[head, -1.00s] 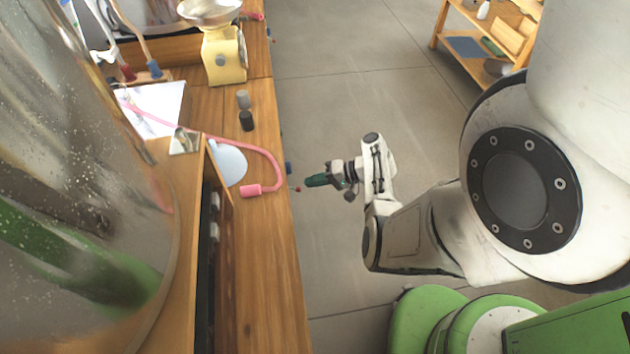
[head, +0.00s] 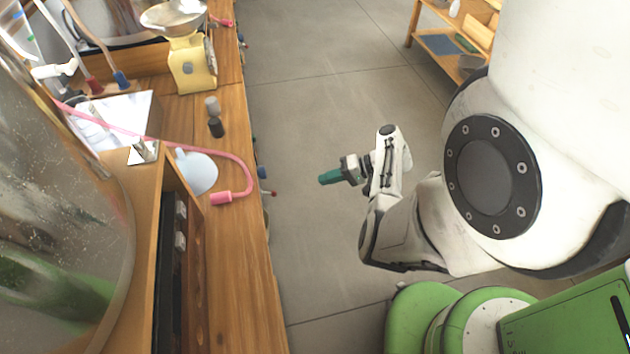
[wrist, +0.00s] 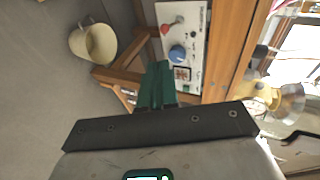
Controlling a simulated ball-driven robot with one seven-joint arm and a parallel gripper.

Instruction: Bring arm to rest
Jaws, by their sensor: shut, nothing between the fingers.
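My gripper (head: 328,178) has green fingers and hangs over the grey floor, to the right of the wooden bench (head: 245,290) and apart from it. It is shut and holds nothing. In the wrist view its green fingers (wrist: 157,85) are together in the middle. Beyond them shows a white control panel (wrist: 190,55) with a red knob and a blue knob, below the bench's edge. My white arm is bent at the elbow, between the bench and my body.
On the bench are a yellow scale (head: 192,60), a pink hose (head: 235,175), a pale blue round item (head: 198,172), two small cylinders and a large glass vessel (head: 60,190). A shelf (head: 440,50) stands far right. A cream bucket (wrist: 93,42) is on the floor. Floor between bench and shelf is clear.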

